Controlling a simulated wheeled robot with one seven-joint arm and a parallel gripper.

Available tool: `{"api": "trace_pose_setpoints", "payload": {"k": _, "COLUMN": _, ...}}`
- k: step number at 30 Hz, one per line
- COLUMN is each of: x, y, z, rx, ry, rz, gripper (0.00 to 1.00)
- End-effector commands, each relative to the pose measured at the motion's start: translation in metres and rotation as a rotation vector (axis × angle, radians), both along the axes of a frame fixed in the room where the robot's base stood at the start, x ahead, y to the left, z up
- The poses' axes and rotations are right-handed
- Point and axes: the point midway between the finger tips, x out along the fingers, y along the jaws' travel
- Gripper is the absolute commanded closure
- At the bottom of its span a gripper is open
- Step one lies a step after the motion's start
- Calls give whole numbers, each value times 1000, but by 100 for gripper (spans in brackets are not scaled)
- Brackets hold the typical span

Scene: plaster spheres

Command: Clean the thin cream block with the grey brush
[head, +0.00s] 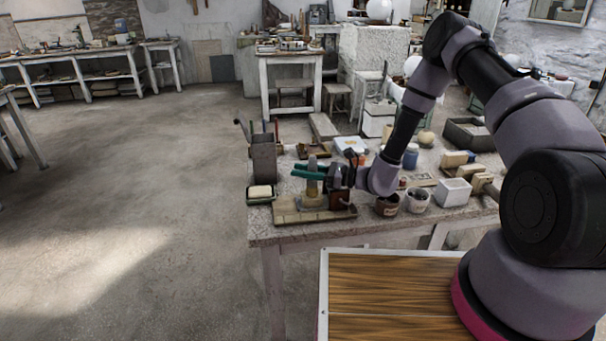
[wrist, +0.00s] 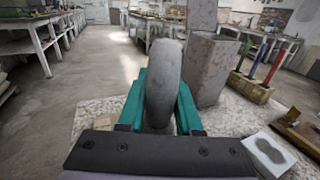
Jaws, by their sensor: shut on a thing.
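My gripper (head: 312,173), with teal fingers, is shut on the grey brush (wrist: 163,82). In the wrist view the brush's rounded grey end stands up between the fingers (wrist: 163,108). In the head view the brush is upright, with its tan lower part (head: 313,192) below the fingers. It is over a low cream slab (head: 288,215) at the table's front left, which looks like the thin cream block. I cannot tell whether the brush touches it. Other small cream blocks (head: 454,160) stand at the table's right.
A tall grey container (head: 264,158) stands just behind and left of my gripper. A dark dish with a pale block (head: 260,191) sits at the table's left edge. Cups (head: 417,201) and a white box (head: 453,192) stand to the right. Open floor lies left.

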Motion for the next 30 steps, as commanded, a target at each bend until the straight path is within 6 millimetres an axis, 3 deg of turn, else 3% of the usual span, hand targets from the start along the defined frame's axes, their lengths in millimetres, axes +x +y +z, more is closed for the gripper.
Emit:
{"api": "trace_pose_setpoints", "payload": {"k": 14, "x": 23, "y": 6, "z": -1, "rx": 0, "ry": -1, "rz": 0, "gripper": 100}}
{"api": "trace_pose_setpoints", "payload": {"k": 22, "x": 19, "y": 4, "z": -1, "rx": 0, "ry": 1, "rz": 0, "gripper": 100}}
{"api": "trace_pose_setpoints", "payload": {"k": 30, "x": 1, "y": 0, "z": 0, "rx": -1, "ry": 1, "rz": 0, "gripper": 100}}
